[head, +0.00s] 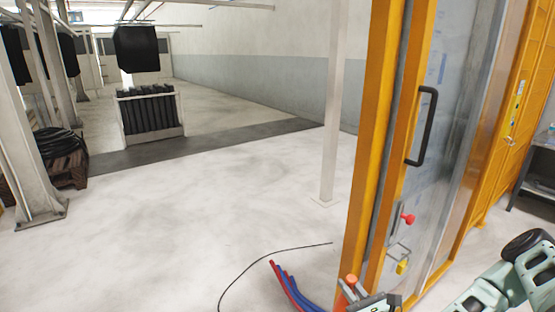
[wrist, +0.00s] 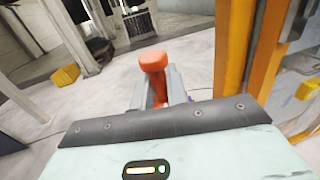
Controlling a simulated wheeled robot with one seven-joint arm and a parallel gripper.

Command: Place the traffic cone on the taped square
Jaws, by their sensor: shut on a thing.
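My gripper (head: 366,300) shows at the bottom edge of the head view, in front of the yellow door frame. It is shut on an orange thing with a rounded top, which I take to be the traffic cone (head: 351,280). In the wrist view the orange top of the cone (wrist: 153,62) sticks up between the two grey fingers of my gripper (wrist: 158,88). The lower part of the cone is hidden by the fingers and the gripper body. I see no taped square in either view.
A yellow-framed door (head: 375,130) with a black handle (head: 424,125) stands close on the right. A white post (head: 332,110) stands behind it. Red and blue hoses (head: 287,288) and a black cable (head: 262,258) lie on the floor. The pale floor (head: 190,220) to the left is clear.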

